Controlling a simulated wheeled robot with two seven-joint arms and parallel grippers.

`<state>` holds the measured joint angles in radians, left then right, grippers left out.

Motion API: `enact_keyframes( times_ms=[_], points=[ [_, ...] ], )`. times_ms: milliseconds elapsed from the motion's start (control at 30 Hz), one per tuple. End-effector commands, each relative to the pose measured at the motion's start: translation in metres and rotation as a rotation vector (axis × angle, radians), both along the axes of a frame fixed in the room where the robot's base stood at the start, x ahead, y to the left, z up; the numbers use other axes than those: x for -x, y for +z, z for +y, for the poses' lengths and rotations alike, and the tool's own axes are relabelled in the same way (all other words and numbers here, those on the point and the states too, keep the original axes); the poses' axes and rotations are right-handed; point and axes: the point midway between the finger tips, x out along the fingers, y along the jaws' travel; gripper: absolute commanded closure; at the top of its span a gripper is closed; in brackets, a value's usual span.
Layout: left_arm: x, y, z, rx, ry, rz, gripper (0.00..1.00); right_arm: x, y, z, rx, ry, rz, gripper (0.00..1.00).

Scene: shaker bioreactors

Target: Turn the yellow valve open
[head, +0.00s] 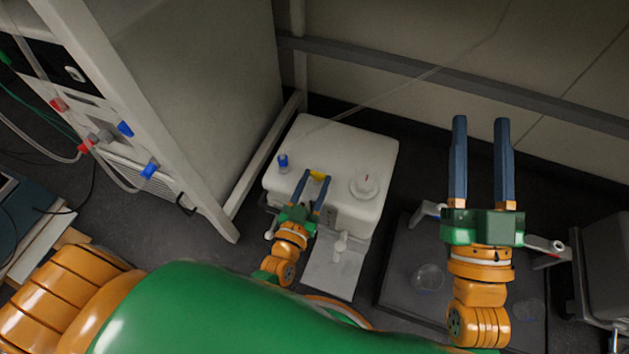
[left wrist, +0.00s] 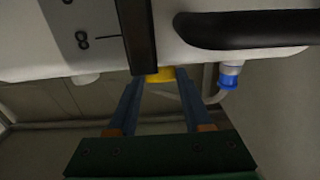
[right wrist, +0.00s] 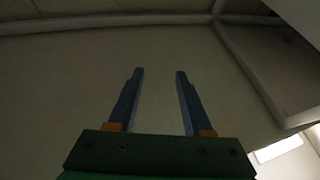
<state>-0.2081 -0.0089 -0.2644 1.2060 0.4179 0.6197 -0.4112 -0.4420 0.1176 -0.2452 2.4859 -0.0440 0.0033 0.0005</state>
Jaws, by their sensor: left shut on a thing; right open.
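The yellow valve (head: 318,175) is on the top of a white tank (head: 335,145) in the head view. It also shows in the left wrist view (left wrist: 160,75), partly hidden behind a dark bar. My left gripper (head: 315,178) reaches over the tank with its two blue fingers on either side of the valve, shut on it. In the left wrist view the fingertips (left wrist: 157,77) meet the valve's sides. How far the valve is turned cannot be told. My right gripper (head: 481,122) is open and empty, raised to the right of the tank.
A blue fitting (head: 283,160) and a round white cap (head: 365,185) sit on the tank near the valve. A tall white cabinet (head: 190,80) with hoses stands at left. A dark platform (head: 400,290) lies below my right gripper.

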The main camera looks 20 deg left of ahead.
Motion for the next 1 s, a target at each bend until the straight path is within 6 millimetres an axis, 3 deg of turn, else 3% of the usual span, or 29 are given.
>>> enact_keyframes(
  times_ms=[33, 67, 133, 167, 500, 800, 1000],
  points=[
    [0.0, 0.001, 0.0, 0.001, 0.0, -0.002, 1.0, 0.0, 0.0, 0.0, 0.0, 0.0, 0.0, 0.5],
    [0.0, 0.001, 0.0, 0.001, 0.0, -0.002, 0.42, 0.0, 0.0, 0.0, 0.0, 0.0, 0.0, 0.5],
    [0.0, 0.001, 0.0, 0.001, 0.0, -0.002, 0.23, 0.0, 0.0, 0.0, 0.0, 0.0, 0.0, 0.5],
    [0.0, 0.001, 0.0, 0.001, 0.0, -0.002, 0.2, 0.0, 0.0, 0.0, 0.0, 0.0, -0.001, 0.5],
    [0.003, 0.001, 0.0, 0.0, -0.001, 0.0, 0.2, -0.002, -0.002, 0.0, 0.006, -0.002, 0.022, 0.5],
    [0.047, 0.002, 0.001, 0.0, -0.001, 0.001, 0.2, -0.02, -0.079, -0.008, 0.099, -0.039, 0.435, 0.5],
    [0.068, 0.001, 0.001, 0.0, -0.001, -0.001, 0.2, -0.017, -0.112, -0.013, 0.133, -0.05, 0.599, 0.5]
  ],
)
